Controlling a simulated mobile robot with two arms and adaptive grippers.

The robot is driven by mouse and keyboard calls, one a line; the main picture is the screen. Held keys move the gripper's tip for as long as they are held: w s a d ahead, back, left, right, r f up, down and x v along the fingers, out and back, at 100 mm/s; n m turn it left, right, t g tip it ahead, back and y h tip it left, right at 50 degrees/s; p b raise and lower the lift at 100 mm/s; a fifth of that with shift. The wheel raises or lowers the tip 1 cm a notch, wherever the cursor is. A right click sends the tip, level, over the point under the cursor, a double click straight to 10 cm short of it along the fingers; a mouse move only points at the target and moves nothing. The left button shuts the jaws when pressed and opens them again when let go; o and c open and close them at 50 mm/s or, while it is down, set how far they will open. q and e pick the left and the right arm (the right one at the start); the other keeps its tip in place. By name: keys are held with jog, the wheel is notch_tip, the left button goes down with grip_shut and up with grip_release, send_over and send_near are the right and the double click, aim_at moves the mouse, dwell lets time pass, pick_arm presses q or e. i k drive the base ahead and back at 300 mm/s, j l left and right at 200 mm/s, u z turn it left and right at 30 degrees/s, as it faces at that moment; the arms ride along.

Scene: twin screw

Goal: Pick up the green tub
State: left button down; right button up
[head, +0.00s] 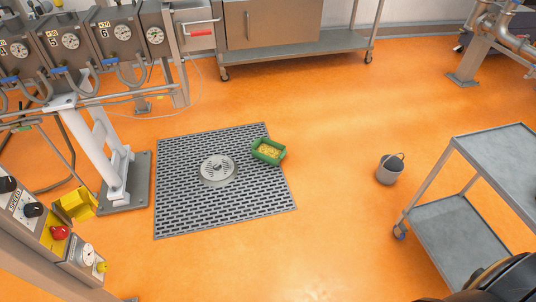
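The green tub (268,158) is a small open rectangular container with yellowish contents. It sits at the right edge of the dark grey floor grating (190,212), upright on the floor. Nothing covers it and no gripper is near it. Neither of my grippers shows in the head view.
A round drain cover (218,169) lies on the grating. A grey bucket (390,169) stands to the right on open orange floor. A metal cart (455,235) is at the right, and a control panel (45,225) and gauge machinery (70,42) are at the left.

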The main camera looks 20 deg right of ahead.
aim_at(270, 152)
jog(key=z, duration=1.75)
jog(key=i+j+u, duration=0.25)
jog(key=i+j, duration=1.1)
jog(key=i, duration=0.2)
